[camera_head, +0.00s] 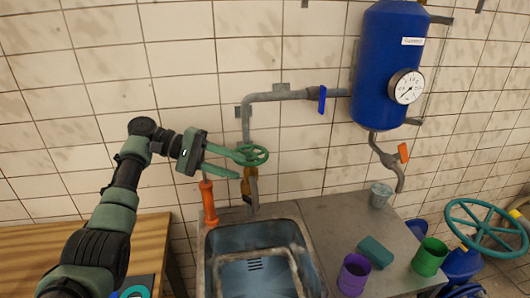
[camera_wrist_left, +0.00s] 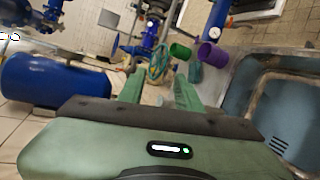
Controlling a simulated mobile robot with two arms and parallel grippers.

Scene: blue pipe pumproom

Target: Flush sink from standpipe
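The sink (camera_head: 213,277) is a dark metal basin in a grey counter. Above its back edge a standpipe tap (camera_head: 253,188) hangs from grey pipe, with a brass part and a green handwheel (camera_head: 256,162) on top. My left gripper (camera_head: 239,165) reaches in from the left with its two green fingers apart, its tips close to the wheel's left side; I cannot tell whether they touch it. In the left wrist view the open fingers (camera_wrist_left: 158,92) show no held object, and the sink (camera_wrist_left: 240,92) is at right. My right gripper is not in view.
A blue tank (camera_head: 388,55) with a gauge hangs at right. Pipes carry a blue lever (camera_head: 322,98) and an orange lever (camera_head: 403,152). An orange upright handle (camera_head: 208,200) stands left of the tap.

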